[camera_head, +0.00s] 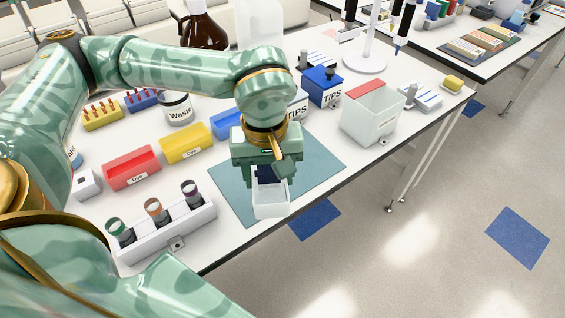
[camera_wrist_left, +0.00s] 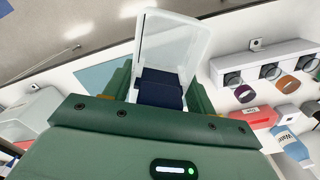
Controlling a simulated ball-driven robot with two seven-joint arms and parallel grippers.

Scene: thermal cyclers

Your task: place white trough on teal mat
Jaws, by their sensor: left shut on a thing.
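The white trough (camera_head: 271,203) is held in my left gripper (camera_head: 266,176), which points down over the teal mat (camera_head: 314,167). In the head view the trough covers the front part of the mat, and I cannot tell whether it touches the mat. In the left wrist view the trough (camera_wrist_left: 172,45) extends out from between the fingers of the left gripper (camera_wrist_left: 160,90), with a dark blue block (camera_wrist_left: 160,88) between them. A strip of the teal mat (camera_wrist_left: 97,75) shows beside it. My right gripper is in neither view.
A white rack (camera_head: 165,232) with several capped tubes stands left of the mat. Red (camera_head: 131,168) and yellow (camera_head: 186,144) troughs stand behind it. The table's front edge is close.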

